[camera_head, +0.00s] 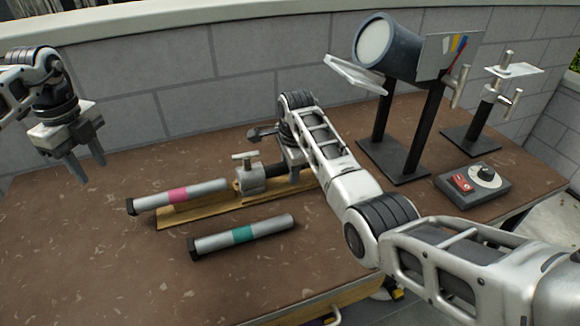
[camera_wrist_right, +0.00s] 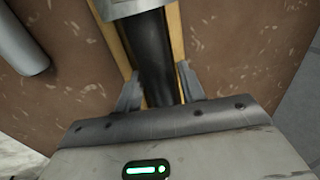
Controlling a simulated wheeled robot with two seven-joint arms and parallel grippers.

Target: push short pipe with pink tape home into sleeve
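The short pipe with pink tape (camera_head: 178,195) is silver with a black end cap at its left. A dark sleeve (camera_head: 274,171) extends from the clamp's far side and shows in the right wrist view (camera_wrist_right: 155,60). My right gripper (camera_head: 293,178) has one finger on each side of this sleeve; whether they press on it I cannot tell. My left gripper (camera_head: 91,172) is open and empty, above the table, left of the pipe's capped end.
A pipe with green tape (camera_head: 241,235) lies in front of the wooden base (camera_head: 215,210). At the right are a lamp-like cylinder (camera_head: 388,46) on black stands, a smaller stand (camera_head: 475,132) and a control box (camera_head: 473,184). A block wall runs behind; the table's left front is clear.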

